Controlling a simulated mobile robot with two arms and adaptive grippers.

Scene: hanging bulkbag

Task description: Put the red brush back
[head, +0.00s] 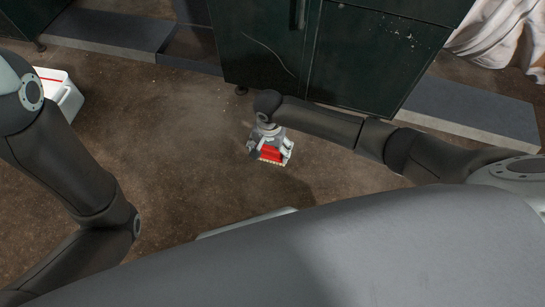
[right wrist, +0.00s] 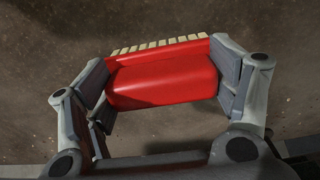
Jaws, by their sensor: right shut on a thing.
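The red brush (head: 271,154) is in my right gripper (head: 270,151), seen near the middle of the head view. In the right wrist view the brush (right wrist: 163,76) has a smooth red body with a row of pale bristles along its far edge. The two fingers of my right gripper (right wrist: 165,85) press on its left and right ends. The brush is over the brown floor; its height cannot be told. My left arm comes in at the left of the head view, but its gripper is out of the picture.
A dark green cabinet (head: 345,55) stands behind my right gripper. A white box with a red stripe (head: 62,92) is on the floor at the left. Grey slabs lie at the back left (head: 110,32) and right (head: 470,115). Pale cloth (head: 495,35) hangs at the top right. Floor between is bare.

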